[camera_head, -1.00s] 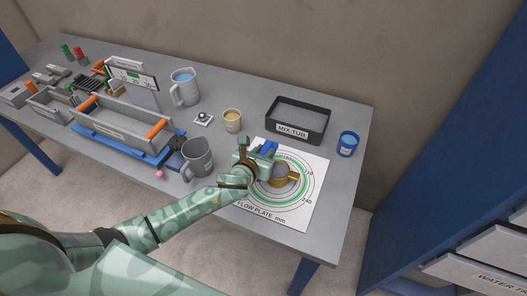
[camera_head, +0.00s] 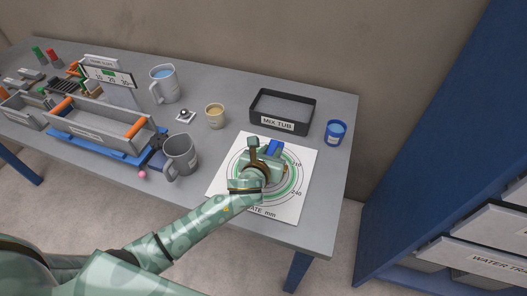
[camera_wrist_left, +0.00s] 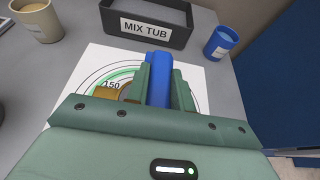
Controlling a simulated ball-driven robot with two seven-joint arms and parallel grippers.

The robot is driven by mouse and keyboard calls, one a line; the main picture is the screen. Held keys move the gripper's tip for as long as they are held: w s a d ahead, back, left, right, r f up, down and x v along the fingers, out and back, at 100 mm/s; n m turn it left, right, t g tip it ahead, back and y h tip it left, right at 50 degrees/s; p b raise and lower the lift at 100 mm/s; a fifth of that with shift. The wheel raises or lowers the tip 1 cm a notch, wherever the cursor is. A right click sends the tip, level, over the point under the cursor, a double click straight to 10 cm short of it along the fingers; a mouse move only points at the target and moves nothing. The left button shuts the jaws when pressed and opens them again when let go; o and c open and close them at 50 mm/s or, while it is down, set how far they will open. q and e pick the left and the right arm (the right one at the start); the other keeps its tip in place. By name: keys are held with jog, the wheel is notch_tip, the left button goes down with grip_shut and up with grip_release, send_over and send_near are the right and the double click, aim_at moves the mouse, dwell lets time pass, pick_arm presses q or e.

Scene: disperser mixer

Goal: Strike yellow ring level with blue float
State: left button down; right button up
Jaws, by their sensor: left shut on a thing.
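My left gripper (camera_head: 266,157) is over the white flow plate (camera_head: 288,212) and is shut on the blue float (camera_wrist_left: 158,82). In the left wrist view the float stands between the two green fingers. It shows as a small blue patch (camera_head: 276,147) in the head view. The yellow ring (camera_wrist_left: 107,92) is brassy and sits on the plate, mostly hidden behind my gripper's body. Only part of it shows at the left of the fingers. I cannot tell whether the float touches the ring or its fill. My right gripper is not in view.
The black mix tub (camera_head: 252,118) stands behind the plate, with a blue cup (camera_head: 337,134) to its right. A beige cup (camera_head: 215,117) and grey jugs (camera_head: 181,157) stand left of the plate. A grey tray with orange handles (camera_head: 98,132) is farther left.

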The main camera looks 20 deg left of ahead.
pick_arm(q)
jog(key=shift+d+b, duration=0.75)
jog(key=shift+d, duration=0.9)
jog(key=shift+a+r+p, duration=0.15)
jog(key=shift+a+p, duration=0.25)
jog(key=shift+a, duration=0.2)
jog(key=shift+w+a+p, duration=0.1)
jog(key=shift+a+p, duration=1.25)
jog(key=shift+a, duration=2.3)
jog(key=shift+a+r, duration=0.1)
jog(key=shift+a, duration=0.1)
notch_tip(320, 180, up, 7)
jog(key=p, duration=0.8)
jog(key=shift+f, duration=0.2)
jog(key=shift+d, duration=0.1)
